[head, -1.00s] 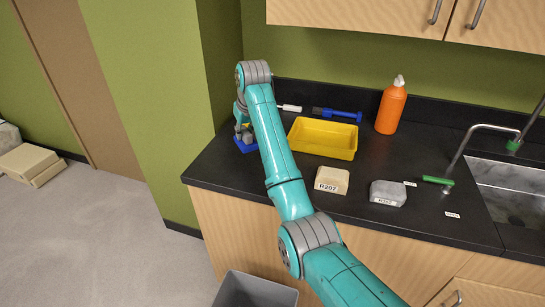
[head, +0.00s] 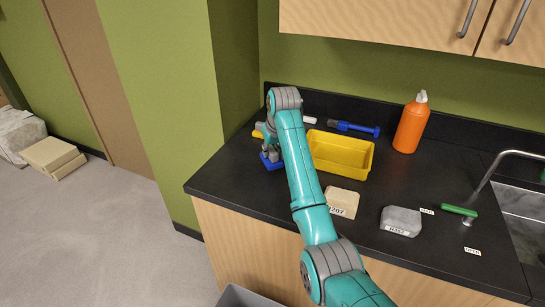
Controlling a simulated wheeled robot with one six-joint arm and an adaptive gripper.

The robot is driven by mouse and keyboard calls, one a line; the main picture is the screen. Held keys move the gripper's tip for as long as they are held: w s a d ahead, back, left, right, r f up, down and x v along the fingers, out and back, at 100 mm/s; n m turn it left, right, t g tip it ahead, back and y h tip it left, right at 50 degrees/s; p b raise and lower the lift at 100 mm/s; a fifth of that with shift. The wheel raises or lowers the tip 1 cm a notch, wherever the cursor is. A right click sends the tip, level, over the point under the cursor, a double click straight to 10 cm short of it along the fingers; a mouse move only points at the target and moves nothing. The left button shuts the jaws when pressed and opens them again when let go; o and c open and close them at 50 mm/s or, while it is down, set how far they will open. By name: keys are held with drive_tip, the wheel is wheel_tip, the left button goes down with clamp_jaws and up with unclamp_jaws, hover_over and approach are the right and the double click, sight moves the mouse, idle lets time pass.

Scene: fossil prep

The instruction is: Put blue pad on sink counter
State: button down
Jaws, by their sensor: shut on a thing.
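The blue pad (head: 272,163) is at the left part of the black sink counter (head: 230,178), left of the yellow tray. My gripper (head: 271,153) is above the pad, pointing down, and is shut on it. My arm hides part of the gripper and the pad's right side. I cannot tell whether the pad touches the counter or is held just above it.
A yellow tray (head: 352,172), beige block (head: 344,199), grey block (head: 402,217), orange bottle (head: 412,124) and blue-handled tool (head: 352,128) are on the counter. A yellow item (head: 258,134) lies behind the gripper. The sink (head: 520,215) is at right. Counter front left is clear.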

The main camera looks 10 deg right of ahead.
drive_tip(key=shift+f, duration=1.25)
drive_tip(key=shift+f, duration=0.1)
drive_tip(key=c, duration=0.9)
unclamp_jaws()
drive_tip(key=shift+c, duration=0.2)
drive_tip(key=v, duration=1.2)
